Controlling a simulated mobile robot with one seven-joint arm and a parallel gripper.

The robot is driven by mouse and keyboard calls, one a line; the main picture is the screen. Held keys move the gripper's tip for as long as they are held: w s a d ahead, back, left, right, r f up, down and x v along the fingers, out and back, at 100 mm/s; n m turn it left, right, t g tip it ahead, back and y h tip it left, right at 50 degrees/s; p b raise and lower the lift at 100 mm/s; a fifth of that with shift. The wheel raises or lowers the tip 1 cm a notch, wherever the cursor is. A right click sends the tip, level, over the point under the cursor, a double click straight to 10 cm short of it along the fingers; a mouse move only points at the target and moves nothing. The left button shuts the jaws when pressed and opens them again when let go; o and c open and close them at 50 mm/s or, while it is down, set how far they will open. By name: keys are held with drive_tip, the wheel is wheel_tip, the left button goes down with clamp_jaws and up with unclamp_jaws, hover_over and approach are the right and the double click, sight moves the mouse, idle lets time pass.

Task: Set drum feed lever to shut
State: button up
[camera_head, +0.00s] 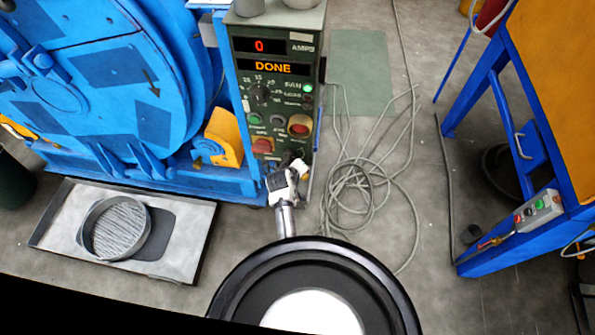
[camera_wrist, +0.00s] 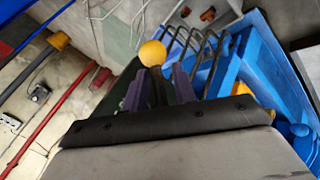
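A yellow ball knob (camera_wrist: 152,53) shows in the wrist view just beyond my fingertips. A dark stem appears to run from it down between the two purple fingers. My gripper (camera_wrist: 158,84) has its fingers on either side of that stem. I cannot tell whether they press on it. In the head view my gripper (camera_head: 298,172) is at the foot of the control panel (camera_head: 273,110), with a small yellow spot beside it. The panel reads 0 AMPS and DONE, with a green lamp lit. The lever's pivot and its marked positions are hidden.
The blue drum machine (camera_head: 100,80) stands left of the panel, with a metal tray (camera_head: 185,240) on the floor before it. Coiled cable (camera_head: 355,195) lies on the floor to the right. A blue and orange frame (camera_head: 535,140) stands at the far right.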

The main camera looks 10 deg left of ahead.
drive_tip(key=shift+o, duration=0.3)
drive_tip(key=v, duration=1.4)
drive_tip(key=shift+b, duration=0.35)
drive_tip(key=shift+f, duration=0.15)
